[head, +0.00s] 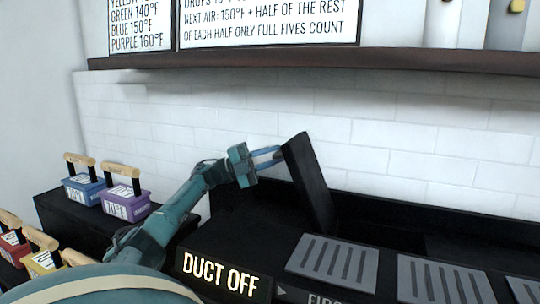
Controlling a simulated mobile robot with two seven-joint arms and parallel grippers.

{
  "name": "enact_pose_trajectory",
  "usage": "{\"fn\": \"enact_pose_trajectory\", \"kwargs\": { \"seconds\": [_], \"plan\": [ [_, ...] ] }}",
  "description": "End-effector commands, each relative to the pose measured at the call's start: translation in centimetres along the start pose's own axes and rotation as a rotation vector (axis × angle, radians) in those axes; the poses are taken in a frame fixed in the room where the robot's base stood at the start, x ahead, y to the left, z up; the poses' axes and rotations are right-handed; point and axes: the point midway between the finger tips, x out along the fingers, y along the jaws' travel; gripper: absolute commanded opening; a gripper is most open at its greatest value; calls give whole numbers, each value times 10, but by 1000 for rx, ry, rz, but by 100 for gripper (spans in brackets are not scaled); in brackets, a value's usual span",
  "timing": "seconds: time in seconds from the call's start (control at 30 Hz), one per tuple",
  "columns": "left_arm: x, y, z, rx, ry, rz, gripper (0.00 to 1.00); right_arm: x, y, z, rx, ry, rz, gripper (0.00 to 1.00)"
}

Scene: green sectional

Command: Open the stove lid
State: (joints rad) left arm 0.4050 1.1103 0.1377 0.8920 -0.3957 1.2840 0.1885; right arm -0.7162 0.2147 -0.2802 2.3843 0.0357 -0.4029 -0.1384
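The stove lid (312,185) is a dark flat panel. It stands steeply raised above the black stove unit (225,220), tilted slightly, its lower end near the vented grey plates. My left arm reaches up from the lower left. My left gripper (277,153) has blue fingers that point right and meet the upper left edge of the lid. The fingertips are partly lost against the lid, so I cannot tell whether they grip it or only touch it. My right gripper is not in view.
A lit "DUCT OFF" panel (222,274) is at the front. Grey slotted plates (333,262) lie to its right. Small handled boxes, blue (84,189) and purple (125,204), stand at the left, with others nearer. A dark shelf (320,58) runs above the white tile wall.

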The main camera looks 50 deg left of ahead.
Motion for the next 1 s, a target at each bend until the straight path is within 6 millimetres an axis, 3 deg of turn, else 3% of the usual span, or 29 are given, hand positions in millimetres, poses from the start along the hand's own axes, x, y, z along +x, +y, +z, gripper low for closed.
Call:
{"fn": "enact_pose_trajectory", "kwargs": {
  "seconds": [0.03,0.23,0.67,0.77,1.0],
  "plan": [
    [1,11,-2,-10,8,18,18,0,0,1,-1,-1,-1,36],
    [1,10,-1,-9,7,16,34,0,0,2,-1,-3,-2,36],
    [-1,4,0,-4,2,8,34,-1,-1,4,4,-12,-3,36],
    [-9,4,0,-5,1,8,34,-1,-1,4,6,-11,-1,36],
    [-49,6,0,-7,0,12,34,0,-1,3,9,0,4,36]
  ]
}}
